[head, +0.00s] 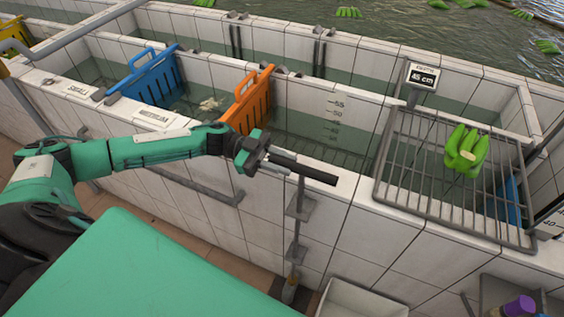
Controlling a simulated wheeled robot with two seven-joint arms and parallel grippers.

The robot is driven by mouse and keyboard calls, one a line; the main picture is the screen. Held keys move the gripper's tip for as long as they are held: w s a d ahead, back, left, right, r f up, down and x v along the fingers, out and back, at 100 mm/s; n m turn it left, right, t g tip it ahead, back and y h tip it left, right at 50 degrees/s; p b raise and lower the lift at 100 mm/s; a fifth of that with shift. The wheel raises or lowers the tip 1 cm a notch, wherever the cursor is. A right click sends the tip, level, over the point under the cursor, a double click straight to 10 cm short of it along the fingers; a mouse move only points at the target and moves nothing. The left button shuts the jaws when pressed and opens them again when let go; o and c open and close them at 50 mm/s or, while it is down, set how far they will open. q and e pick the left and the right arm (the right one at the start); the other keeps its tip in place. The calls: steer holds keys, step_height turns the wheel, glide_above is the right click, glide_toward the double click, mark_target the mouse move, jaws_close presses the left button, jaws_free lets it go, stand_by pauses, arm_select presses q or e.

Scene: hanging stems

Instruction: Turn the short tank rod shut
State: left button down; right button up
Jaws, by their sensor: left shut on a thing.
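The short tank rod (299,205) stands upright against the outer tiled face of the tank, held by grey brackets. A dark bar handle (318,175) sits across its top, just outside the tank rim, pointing right and slightly toward me. My left gripper (280,167) reaches in from the left and is shut on the left part of this handle. Its fingers partly hide the handle. The rod's lower end (289,293) is near the floor. My right gripper is not in view.
Orange (250,100) and blue (152,78) slotted gates stand in the water channel behind my arm. A metal rack (408,185) with green bananas (466,150) spans the tank at right, by a "45 cm" display (423,77). A pale bin (355,300) stands low in front.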

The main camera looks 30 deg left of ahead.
arm_select(q)
steer(key=c, duration=1.2)
jaws_free()
steer(key=shift+a, duration=0.15)
steer(key=shift+a+f, duration=0.1)
steer(key=shift+a, duration=0.2)
steer(key=a+b, duration=0.5)
steer(key=a, duration=0.8)
steer(key=shift+s, duration=0.3)
